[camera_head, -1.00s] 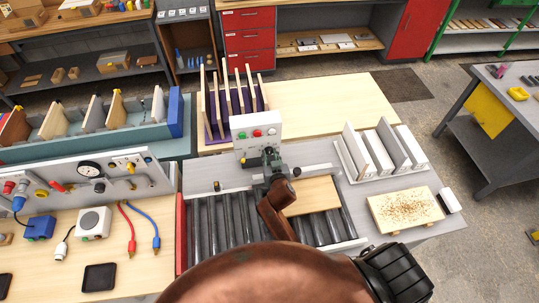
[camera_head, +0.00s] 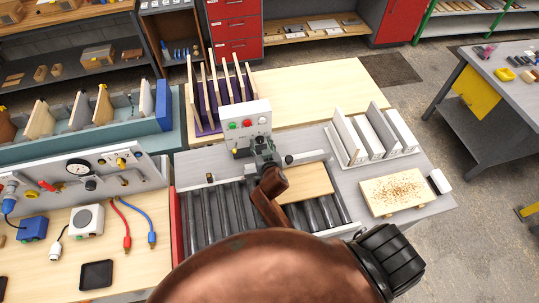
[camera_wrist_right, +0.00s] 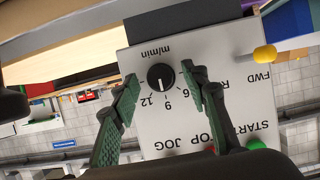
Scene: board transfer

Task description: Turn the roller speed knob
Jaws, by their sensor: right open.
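The white control box (camera_head: 240,113) stands behind the roller bed, with green, red and white buttons on its face. The black roller speed knob (camera_wrist_right: 161,77) shows in the right wrist view, on the upside-down panel with numbers beside it and "m/min" above. My right gripper (camera_wrist_right: 165,84) is open, its two fingers on either side of the knob; I cannot tell whether they touch it. In the head view my right gripper (camera_head: 264,150) is in front of the box's lower right and hides the knob. My left gripper is in neither view.
A yellow-tipped lever (camera_wrist_right: 265,54) sticks out of the panel near the knob. A board (camera_head: 306,182) lies on the dark rollers (camera_head: 222,215). A white slotted rack (camera_head: 372,140) stands to the right, a purple rack (camera_head: 207,118) behind left.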

